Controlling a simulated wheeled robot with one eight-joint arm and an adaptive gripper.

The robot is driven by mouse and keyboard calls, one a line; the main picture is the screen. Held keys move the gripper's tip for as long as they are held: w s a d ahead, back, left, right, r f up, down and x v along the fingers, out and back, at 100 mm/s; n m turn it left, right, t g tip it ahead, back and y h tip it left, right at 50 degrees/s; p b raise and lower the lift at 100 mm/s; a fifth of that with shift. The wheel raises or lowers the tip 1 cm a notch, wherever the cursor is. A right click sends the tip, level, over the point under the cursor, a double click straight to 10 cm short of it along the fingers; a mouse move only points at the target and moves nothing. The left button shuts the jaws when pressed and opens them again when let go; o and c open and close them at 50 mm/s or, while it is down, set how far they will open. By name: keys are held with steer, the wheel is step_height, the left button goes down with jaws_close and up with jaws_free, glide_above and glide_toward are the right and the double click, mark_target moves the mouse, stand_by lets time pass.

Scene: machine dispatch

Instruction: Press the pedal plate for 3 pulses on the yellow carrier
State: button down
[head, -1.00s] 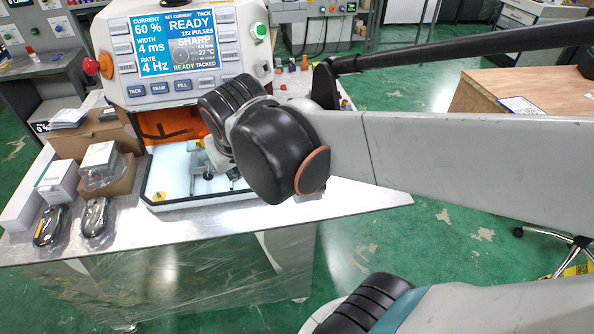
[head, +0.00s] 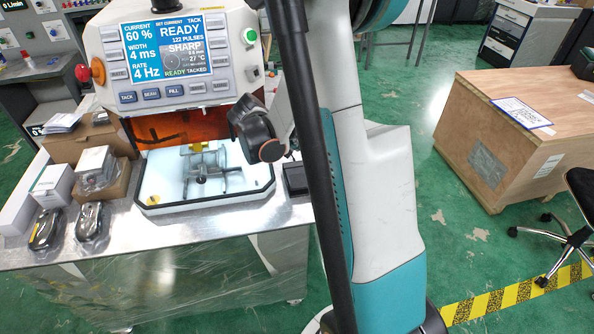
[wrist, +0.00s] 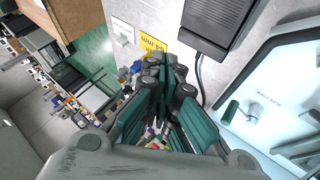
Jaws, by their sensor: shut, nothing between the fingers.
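The black ribbed pedal plate (wrist: 222,18) lies on the metal table at the top of the wrist view, with a cable running from it. In the head view a dark block (head: 295,178), probably the pedal, shows beside the machine's white tray (head: 160,205), partly behind my arm. My gripper (wrist: 163,68) is shut and empty, apart from the pedal in the picture, to its lower left. In the head view my gripper is hidden. A grey fixture with a small yellow part (head: 198,148) stands in the tray; I cannot tell whether this is the yellow carrier.
The machine's screen (head: 165,50) reads READY, SHARP, 60 %, 4 ms, 4 Hz and 122 pulses. Boxes (head: 50,185) and two dark mouse-like items (head: 90,220) sit at the table's left. A wooden crate (head: 470,150) stands at the right. A yellow label (wrist: 152,45) lies near the pedal.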

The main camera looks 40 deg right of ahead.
mark_target(297, 175)
steer(key=shift+s+d+f, duration=0.15)
steer(key=shift+d, duration=0.15)
steer(key=shift+f, duration=0.1)
steer(key=f+b, duration=0.2)
steer(key=f, duration=0.1)
steer(key=f+b, duration=0.4)
steer(key=f, duration=0.1)
steer(key=shift+s+a+f, duration=0.25)
steer(key=shift+s+f, duration=0.05)
steer(key=shift+s, duration=0.1)
steer(key=shift+f+b, duration=0.15)
steer(key=shift+b, duration=0.25)
stand_by(0.9)
steer(key=shift+f+b, duration=0.25)
steer(key=shift+b, duration=0.05)
steer(key=shift+s+f+b, duration=0.1)
steer(key=shift+f+b, duration=0.45)
steer(key=shift+f, duration=0.1)
stand_by(0.8)
steer(key=shift+r, duration=0.2)
steer(key=shift+r+p, duration=0.7)
steer(key=shift+r, duration=0.2)
